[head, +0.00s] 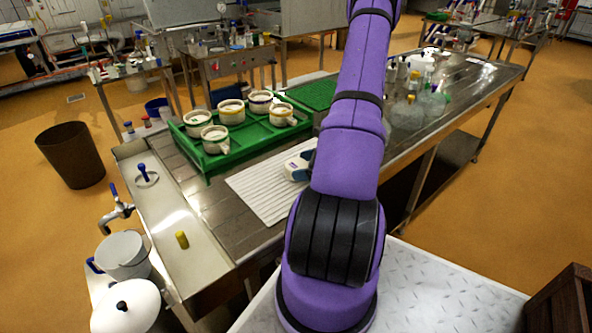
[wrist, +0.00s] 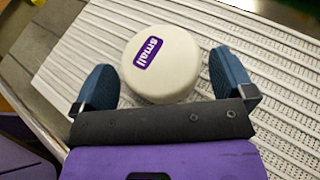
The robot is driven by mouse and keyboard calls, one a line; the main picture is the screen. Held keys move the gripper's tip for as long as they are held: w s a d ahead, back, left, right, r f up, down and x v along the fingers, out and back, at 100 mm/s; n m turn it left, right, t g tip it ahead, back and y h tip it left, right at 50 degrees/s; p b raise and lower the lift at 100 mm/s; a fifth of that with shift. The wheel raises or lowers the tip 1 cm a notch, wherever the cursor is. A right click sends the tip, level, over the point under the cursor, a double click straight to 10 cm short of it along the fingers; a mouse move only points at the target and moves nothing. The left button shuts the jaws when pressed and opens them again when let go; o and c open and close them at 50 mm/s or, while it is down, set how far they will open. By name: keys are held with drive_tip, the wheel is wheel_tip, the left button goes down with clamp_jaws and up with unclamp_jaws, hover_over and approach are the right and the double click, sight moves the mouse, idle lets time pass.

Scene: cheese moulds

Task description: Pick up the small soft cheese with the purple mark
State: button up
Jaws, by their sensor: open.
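The small soft cheese (wrist: 160,70) is a round white disc with a purple label reading "small" in the wrist view. It sits on a white ribbed draining mat (wrist: 275,80). My gripper (wrist: 165,82) is open, with one blue finger on each side of the cheese and a gap visible on both sides. In the head view the gripper (head: 299,165) is low over the mat, and my purple arm hides most of it; the cheese is hard to make out there.
A green tray (head: 208,168) with several white moulds stands behind the mat on the steel table. Glass flasks (head: 407,112) stand to the right of my arm. The mat's left part is clear.

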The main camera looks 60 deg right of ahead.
sight(299, 164)
drive_tip(key=shift+x, duration=0.85)
drive_tip(key=c, duration=0.6)
drive_tip(key=shift+r, duration=0.75)
wheel_tip(299, 164, up, 2)
drive_tip(key=shift+r, duration=0.1)
drive_tip(key=s+a, duration=0.1)
drive_tip(key=s, duration=0.4)
drive_tip(key=s+a+r, duration=0.1)
drive_tip(key=s+a, duration=0.1)
drive_tip(key=s, duration=0.3)
drive_tip(key=s+a, duration=0.2)
drive_tip(key=s, duration=0.3)
drive_tip(key=shift+s+r, duration=0.15)
drive_tip(key=shift+s, duration=0.05)
